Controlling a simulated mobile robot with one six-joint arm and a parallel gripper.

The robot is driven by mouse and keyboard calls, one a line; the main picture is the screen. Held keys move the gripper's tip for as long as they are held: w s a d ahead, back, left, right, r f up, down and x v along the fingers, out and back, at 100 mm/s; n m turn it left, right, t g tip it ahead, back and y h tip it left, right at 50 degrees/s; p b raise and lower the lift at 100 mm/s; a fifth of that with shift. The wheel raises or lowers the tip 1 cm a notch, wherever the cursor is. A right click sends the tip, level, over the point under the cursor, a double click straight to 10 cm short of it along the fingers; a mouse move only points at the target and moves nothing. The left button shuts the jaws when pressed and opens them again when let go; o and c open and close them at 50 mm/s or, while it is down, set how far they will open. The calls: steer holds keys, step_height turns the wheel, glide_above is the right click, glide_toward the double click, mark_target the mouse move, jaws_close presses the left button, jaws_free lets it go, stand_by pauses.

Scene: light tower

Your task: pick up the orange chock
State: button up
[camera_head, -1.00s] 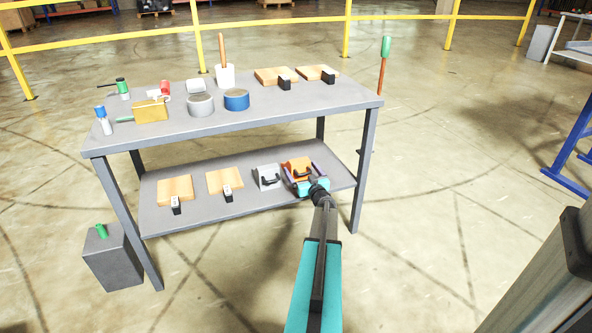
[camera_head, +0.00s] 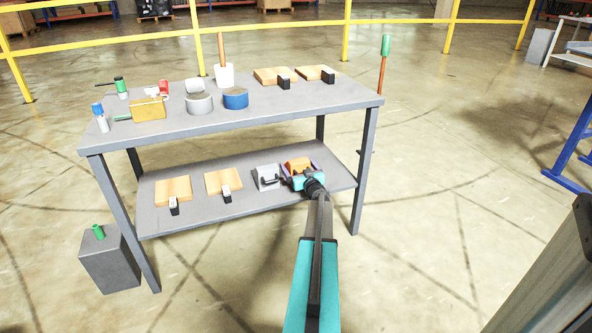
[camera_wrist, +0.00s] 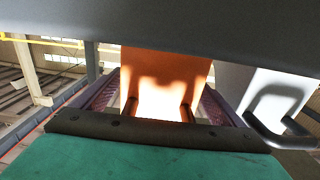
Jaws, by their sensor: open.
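The orange chock (camera_head: 298,163) sits on the lower shelf of the grey workbench, right of a grey chock (camera_head: 265,176). My gripper (camera_head: 303,168) is at the orange chock in the head view, and its body hides the chock's front. The open purple jaws of my gripper (camera_wrist: 160,97) lie one on each side of the chock. I cannot tell whether they touch it. The grey chock (camera_wrist: 270,90) with its handle is close beside the right jaw.
The bench top (camera_head: 290,105) overhangs the shelf (camera_head: 240,208) close above my gripper. A bench leg (camera_head: 363,170) stands to the right. A grey bin (camera_head: 110,262) stands on the floor.

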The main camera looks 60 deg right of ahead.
steer(key=shift+c, duration=0.2)
steer(key=shift+r, duration=0.1)
steer(key=c, duration=1.7)
steer(key=shift+r, duration=0.2)
steer(key=shift+r+p, duration=0.8)
steer(key=shift+r, duration=0.05)
steer(key=shift+r+p, duration=0.6)
steer(key=shift+r, duration=0.25)
steer(key=s+a+p, duration=0.2)
steer(key=s+a, duration=0.2)
steer(key=a, duration=0.2)
steer(key=s+a+r+p, duration=0.1)
steer(key=s+a+p, duration=0.1)
steer(key=s+a, duration=0.2)
steer(key=shift+s+a, duration=0.25)
steer(key=shift+a, duration=1.5)
steer(key=shift+r, duration=0.1)
